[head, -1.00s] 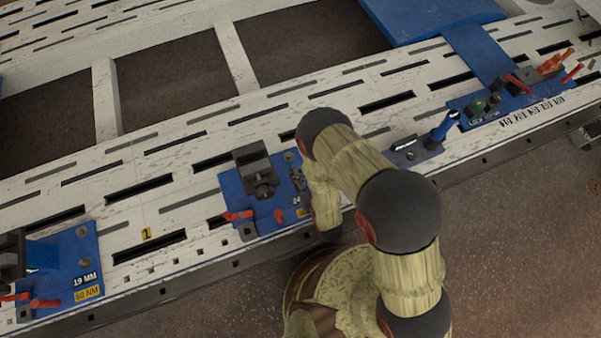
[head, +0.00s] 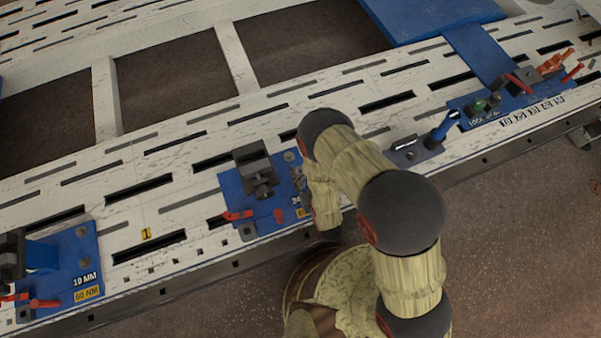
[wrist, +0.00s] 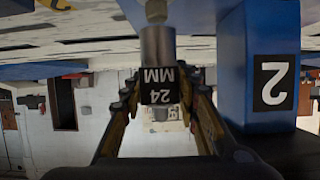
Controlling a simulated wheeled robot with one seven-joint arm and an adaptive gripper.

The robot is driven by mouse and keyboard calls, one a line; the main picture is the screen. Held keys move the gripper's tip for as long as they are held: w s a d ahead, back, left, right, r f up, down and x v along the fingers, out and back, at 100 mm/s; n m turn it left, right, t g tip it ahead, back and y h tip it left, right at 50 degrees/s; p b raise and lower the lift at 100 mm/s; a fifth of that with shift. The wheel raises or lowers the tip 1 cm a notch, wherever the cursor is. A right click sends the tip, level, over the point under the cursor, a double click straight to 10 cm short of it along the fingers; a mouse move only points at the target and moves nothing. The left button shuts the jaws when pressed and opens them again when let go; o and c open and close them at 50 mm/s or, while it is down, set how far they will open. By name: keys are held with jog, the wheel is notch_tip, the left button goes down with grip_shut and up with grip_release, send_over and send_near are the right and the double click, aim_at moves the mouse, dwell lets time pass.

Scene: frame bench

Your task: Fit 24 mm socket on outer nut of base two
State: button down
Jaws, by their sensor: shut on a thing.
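My gripper (wrist: 163,100) is shut on the 24 mm socket, a grey metal cylinder (wrist: 157,46) with a black "24 MM" label. In the upside-down wrist view, the socket's far end meets a brass-coloured nut or stud (wrist: 156,10) in line with it. I cannot tell whether the socket is around the nut or only against it. A blue block marked "2" (wrist: 232,60) stands close beside the socket, apart from it. In the head view, base two seems to be the middle blue plate (head: 235,206) with a dark clamp; my arm hides its right part and the gripper.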

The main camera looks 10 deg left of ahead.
aim_at(300, 169)
jog(key=shift+f+b, duration=1.6)
jog(key=shift+f, duration=0.3)
jog(key=c, duration=1.4)
grip_release()
jog(key=shift+o, duration=0.7)
jog(key=shift+r, duration=5)
